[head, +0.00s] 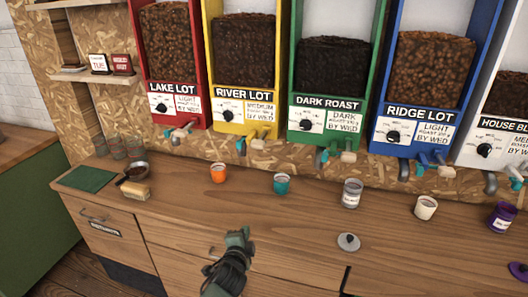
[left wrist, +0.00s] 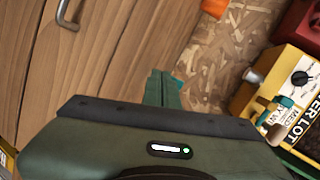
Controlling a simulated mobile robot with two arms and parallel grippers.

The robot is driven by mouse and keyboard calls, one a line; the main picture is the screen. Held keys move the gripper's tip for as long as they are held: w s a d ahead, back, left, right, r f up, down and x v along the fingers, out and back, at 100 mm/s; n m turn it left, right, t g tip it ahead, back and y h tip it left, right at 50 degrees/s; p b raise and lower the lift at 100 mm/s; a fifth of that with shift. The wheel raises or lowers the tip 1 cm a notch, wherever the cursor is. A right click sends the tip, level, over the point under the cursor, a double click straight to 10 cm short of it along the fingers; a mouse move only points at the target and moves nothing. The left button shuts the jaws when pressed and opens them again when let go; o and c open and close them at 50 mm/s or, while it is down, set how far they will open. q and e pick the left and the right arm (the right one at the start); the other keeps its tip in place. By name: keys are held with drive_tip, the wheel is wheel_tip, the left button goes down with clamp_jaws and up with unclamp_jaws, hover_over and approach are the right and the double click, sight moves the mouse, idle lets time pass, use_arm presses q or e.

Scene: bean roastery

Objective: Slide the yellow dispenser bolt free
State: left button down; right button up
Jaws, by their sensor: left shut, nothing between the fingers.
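The yellow dispenser (head: 206,112), labelled RIVER LOT, is mounted on the chipboard wall and holds dark beans. Its bolt (head: 262,135) shows at the bottom edge, with a pale handle and teal parts. In the left wrist view the yellow dispenser (left wrist: 262,92) is at the right, with the bolt (left wrist: 274,117) at its lower end. How far the bolt sits in is too small to tell. My left gripper (head: 241,236) is shut and empty, over the front of the counter, well apart from the bolt. Its closed fingers (left wrist: 163,90) show in the left wrist view. My right gripper is not visible.
An orange cup (head: 218,173), a teal cup (head: 282,184), a glass jar (head: 351,193) and a cream cup (head: 426,207) stand between my gripper and the wall. A grey lid (head: 348,242) lies right. Red (head: 198,90) and green (head: 294,105) dispensers flank the yellow one.

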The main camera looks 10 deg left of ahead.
use_arm(q)
drive_tip(key=w+r+m+t, duration=0.1)
drive_tip(key=w+r+t, duration=0.1)
drive_tip(key=r, duration=0.9)
drive_tip(key=w+a+r+m+t+y+p, duration=0.1)
drive_tip(key=w+r, duration=0.1)
drive_tip(key=r, duration=0.9)
drive_tip(key=shift+r+t+y, duration=0.2)
drive_tip(key=shift+t+y, duration=0.1)
drive_tip(key=shift+t, duration=0.1)
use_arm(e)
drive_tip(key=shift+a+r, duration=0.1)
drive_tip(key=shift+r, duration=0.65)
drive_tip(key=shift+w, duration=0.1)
